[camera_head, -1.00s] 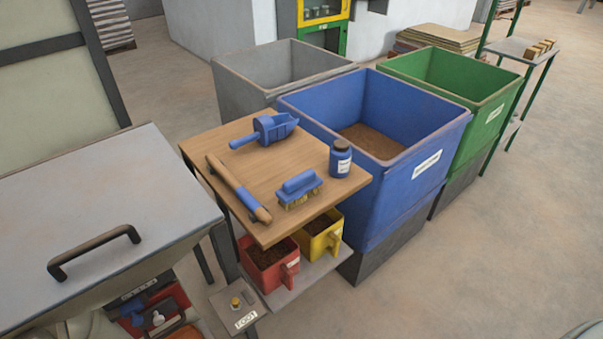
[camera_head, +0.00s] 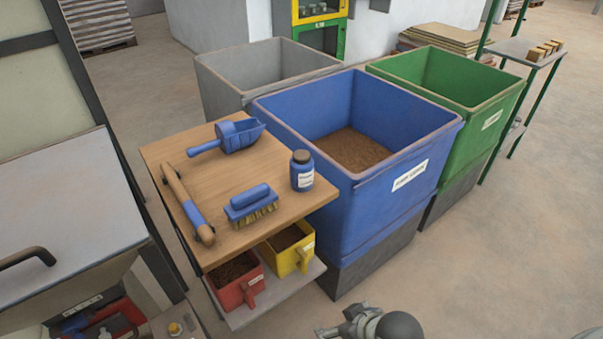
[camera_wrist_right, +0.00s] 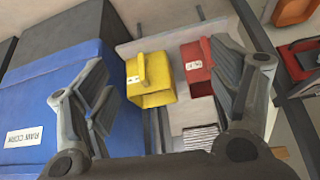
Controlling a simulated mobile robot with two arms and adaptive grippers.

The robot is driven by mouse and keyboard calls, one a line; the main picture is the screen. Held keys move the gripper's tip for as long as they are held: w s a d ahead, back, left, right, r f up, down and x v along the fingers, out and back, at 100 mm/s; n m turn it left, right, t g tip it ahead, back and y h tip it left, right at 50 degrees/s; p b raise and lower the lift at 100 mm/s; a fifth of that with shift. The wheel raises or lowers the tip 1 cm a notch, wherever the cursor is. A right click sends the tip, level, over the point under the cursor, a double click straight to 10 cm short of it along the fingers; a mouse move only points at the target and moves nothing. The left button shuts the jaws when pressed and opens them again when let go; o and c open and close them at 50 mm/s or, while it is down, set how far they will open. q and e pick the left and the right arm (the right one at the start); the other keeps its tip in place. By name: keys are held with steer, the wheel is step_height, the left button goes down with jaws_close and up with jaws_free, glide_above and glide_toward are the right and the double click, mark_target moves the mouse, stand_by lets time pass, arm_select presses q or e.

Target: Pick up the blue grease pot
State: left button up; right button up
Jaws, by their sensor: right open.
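The blue grease pot (camera_head: 302,171) is a small blue jar with a dark lid and a white label. It stands upright at the right corner of the wooden table top (camera_head: 160,151), close to the large blue bin. My right gripper (camera_wrist_right: 160,105) is open in the right wrist view, with nothing between its fingers. Beyond the fingers are the yellow and red scoops on the lower shelf; the pot does not show in that view. Part of my right arm (camera_head: 372,324) shows at the bottom of the head view, below and right of the pot. My left gripper is not in view.
A blue scoop (camera_head: 238,136), a blue brush (camera_head: 251,204) and a wooden-handled tool (camera_head: 187,203) share the table top. A blue bin (camera_head: 400,205) stands right beside it, with grey (camera_head: 215,90) and green (camera_head: 480,130) bins behind.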

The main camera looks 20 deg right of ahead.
steer(key=w+a+r+n+t+y, duration=0.1)
steer(key=w+r+t+y, duration=0.2)
steer(key=w, duration=0.5)
steer(key=w+a+r+t, duration=0.1)
steer(key=w+r+t, duration=0.2)
steer(key=w+r, duration=0.3)
steer(key=m+t+h, duration=0.1)
steer(key=m+t, duration=0.1)
steer(key=t, duration=0.4)
glide_toward(310, 173)
steer(key=d+x, duration=0.1)
steer(key=x, duration=0.4)
steer(key=a+x, duration=0.1)
steer(key=x, duration=0.1)
steer(key=shift+w+f, duration=0.1)
steer(key=shift+w, duration=0.15)
steer(key=shift+a+x, duration=0.2)
steer(key=shift+x, duration=1.25)
steer(key=shift+a+x, duration=0.2)
steer(key=shift+x, duration=1.25)
steer(key=shift+s, duration=0.1)
steer(key=shift+c, duration=0.5)
steer(key=shift+r, duration=0.2)
steer(key=c, duration=1.2)
